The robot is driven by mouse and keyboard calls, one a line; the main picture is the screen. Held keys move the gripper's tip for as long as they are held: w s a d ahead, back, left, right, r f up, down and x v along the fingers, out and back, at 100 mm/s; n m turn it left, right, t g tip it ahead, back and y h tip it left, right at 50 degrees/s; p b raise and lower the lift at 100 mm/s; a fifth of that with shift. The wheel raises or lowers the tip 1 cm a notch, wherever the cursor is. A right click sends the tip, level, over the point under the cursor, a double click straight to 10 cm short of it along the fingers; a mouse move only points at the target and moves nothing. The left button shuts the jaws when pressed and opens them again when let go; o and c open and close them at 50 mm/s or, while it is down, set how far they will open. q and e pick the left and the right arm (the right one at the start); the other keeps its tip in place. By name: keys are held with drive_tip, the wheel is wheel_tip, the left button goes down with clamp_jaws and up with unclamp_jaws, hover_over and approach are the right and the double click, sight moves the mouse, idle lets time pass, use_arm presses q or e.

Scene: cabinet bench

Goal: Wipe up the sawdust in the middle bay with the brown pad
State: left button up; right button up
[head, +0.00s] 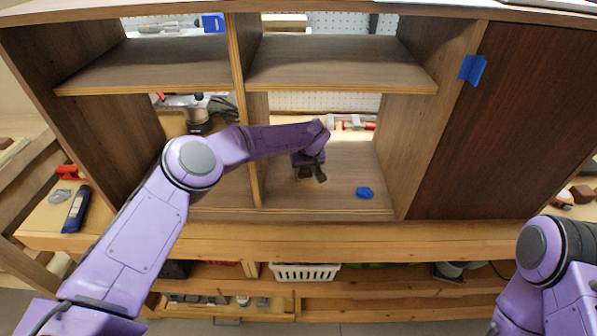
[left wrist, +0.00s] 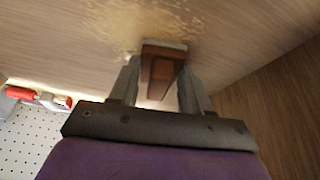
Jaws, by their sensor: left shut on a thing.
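My left gripper (head: 312,176) reaches into the lower part of the middle bay (head: 345,160). It also shows in the left wrist view (left wrist: 158,90), with its two fingers shut on the brown pad (left wrist: 162,68). The pad has a pale edge at its far end. Pale yellow sawdust (left wrist: 135,22) lies scattered on the wood board just beyond the pad in the left wrist view. I cannot tell if the pad touches the board. In the head view the sawdust does not show clearly. My right gripper is out of view; only part of that arm shows at lower right.
A blue object (head: 364,192) lies on the bay floor right of my left gripper. A divider (head: 254,150) bounds the bay on the left, a shelf (head: 335,65) lies above. A closed dark door (head: 500,120) covers the right bay. A white basket (head: 305,272) sits below.

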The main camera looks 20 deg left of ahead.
use_arm(q)
drive_tip(key=shift+w+d, duration=0.25)
drive_tip(key=shift+d, duration=0.65)
drive_tip(key=b, duration=0.1)
drive_tip(key=d+b, duration=0.2)
drive_tip(key=shift+w+d+f, duration=0.1)
drive_tip(key=shift+w+f, duration=0.2)
drive_tip(key=shift+w+d+r, duration=0.15)
drive_tip(key=shift+d, duration=0.4)
wheel_tip(320, 180, up, 6)
drive_tip(key=p, duration=0.4)
drive_tip(key=shift+a+r, duration=0.1)
drive_tip(key=shift+r, duration=0.05)
